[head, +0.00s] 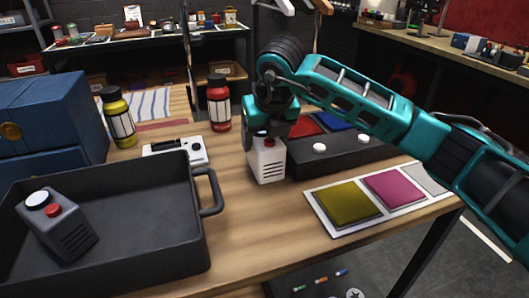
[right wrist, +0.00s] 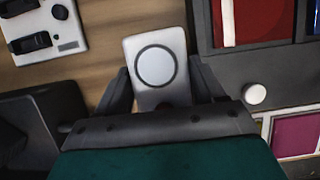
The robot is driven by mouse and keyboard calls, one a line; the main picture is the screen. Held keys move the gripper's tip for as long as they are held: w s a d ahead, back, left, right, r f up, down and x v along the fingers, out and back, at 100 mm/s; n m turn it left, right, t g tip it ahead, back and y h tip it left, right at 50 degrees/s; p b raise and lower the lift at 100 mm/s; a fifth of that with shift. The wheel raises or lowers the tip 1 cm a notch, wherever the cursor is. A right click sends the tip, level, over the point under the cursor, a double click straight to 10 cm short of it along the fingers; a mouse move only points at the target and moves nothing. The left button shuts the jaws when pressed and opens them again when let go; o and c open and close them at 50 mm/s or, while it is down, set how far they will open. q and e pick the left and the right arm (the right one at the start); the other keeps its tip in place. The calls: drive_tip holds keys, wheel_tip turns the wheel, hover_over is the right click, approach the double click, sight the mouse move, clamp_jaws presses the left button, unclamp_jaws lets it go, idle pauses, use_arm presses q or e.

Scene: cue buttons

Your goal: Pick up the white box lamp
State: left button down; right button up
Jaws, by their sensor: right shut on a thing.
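The white box lamp (head: 267,163) stands upright on the wooden table, between the dark tray and the black button panel. In the right wrist view its top face with a grey-ringed round lens (right wrist: 155,66) shows between the fingers. My right gripper (head: 268,134) reaches down over it from above and is shut on it. The right wrist view shows one finger on each side of the white box lamp (right wrist: 158,90). The lamp's base seems to rest on the table or very close to it. My left gripper is not in view.
A dark tray (head: 190,245) holding a grey box lamp (head: 58,225) is at left. The black button panel (head: 345,150) and a colour card (head: 318,212) lie right. Red (head: 219,103) and yellow (head: 118,118) bottles and a white switch box (head: 180,150) stand behind.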

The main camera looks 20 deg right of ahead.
drive_tip(key=shift+r, duration=0.1)
drive_tip(key=shift+c, duration=0.9)
